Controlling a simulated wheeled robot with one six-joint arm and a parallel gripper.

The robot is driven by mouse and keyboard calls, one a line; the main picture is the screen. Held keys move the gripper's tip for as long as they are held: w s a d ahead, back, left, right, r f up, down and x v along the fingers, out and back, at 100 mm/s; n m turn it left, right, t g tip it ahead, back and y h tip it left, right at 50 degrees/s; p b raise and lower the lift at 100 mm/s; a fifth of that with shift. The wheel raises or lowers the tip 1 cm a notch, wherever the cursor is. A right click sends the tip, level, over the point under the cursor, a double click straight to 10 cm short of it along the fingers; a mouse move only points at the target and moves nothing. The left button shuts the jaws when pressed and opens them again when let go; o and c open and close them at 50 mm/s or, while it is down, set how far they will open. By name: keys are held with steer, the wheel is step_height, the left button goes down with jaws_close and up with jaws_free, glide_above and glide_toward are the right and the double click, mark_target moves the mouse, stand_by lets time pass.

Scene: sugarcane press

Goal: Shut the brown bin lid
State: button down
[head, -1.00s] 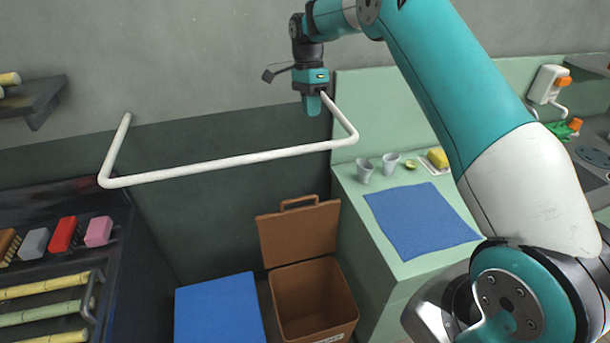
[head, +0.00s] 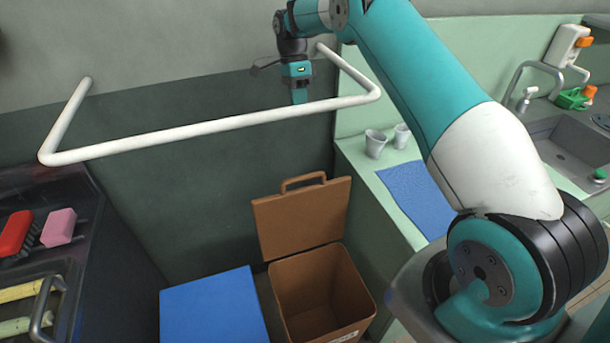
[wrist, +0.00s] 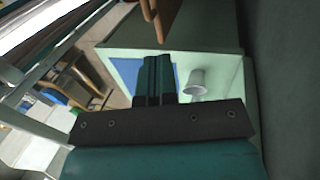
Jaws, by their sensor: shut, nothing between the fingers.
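The brown bin (head: 318,297) stands on the floor below the white rail, its top open and its inside showing. Its brown lid (head: 302,219) stands upright at the back of the bin, with a handle at its top edge. My gripper (head: 299,97) is shut and empty. In the head view it is above the lid, close to the white rail and the dark wall, with its fingers pointing down. The wrist view shows the shut fingers (wrist: 157,75); a brown piece, probably the lid handle (wrist: 160,15), shows at the top there.
A white rail (head: 210,123) juts from the wall above the bin. A blue-topped box (head: 213,308) stands left of the bin. A green counter with cups (head: 375,143) and a blue cloth (head: 412,195) is on the right. A dark rack with brushes (head: 58,228) is on the left.

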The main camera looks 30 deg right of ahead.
steer(key=s+b+x, duration=0.1)
steer(key=x, duration=1.7)
steer(key=shift+r, duration=0.25)
steer(key=shift+a, duration=0.15)
